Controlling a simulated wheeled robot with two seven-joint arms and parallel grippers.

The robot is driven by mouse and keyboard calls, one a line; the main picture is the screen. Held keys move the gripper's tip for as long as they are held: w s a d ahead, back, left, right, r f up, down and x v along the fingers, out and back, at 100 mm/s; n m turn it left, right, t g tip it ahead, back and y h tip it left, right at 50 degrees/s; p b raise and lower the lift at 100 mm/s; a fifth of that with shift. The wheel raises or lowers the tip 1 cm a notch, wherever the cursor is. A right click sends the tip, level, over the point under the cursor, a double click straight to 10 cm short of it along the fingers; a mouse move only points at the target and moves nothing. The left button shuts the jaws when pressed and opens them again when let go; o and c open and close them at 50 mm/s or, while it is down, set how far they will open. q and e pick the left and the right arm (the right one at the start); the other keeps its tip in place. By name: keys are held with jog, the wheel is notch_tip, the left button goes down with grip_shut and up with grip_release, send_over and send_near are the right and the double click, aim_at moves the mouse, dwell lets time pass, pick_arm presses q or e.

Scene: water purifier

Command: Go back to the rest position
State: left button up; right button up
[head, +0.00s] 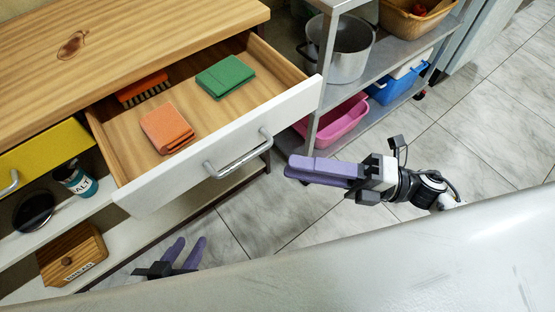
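My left gripper (189,241) shows at the lower left, just above the pale edge in the foreground. Its two purple fingers point up, apart, with nothing between them. My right gripper (290,168) is right of centre, in front of the open drawer (232,150). Its purple fingers point left, towards the drawer's handle (240,157), and lie nearly in line with each other from this angle. I cannot tell how wide they are apart. No object shows in the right gripper.
The open drawer holds an orange cloth (167,129), a green cloth (225,76) and a brush (143,88). A metal rack (385,85) with a pot (345,50) and a pink basin (343,120) stands to the right. Tiled floor (480,120) is clear at the right.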

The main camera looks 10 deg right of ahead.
jog(key=shift+v, duration=0.9)
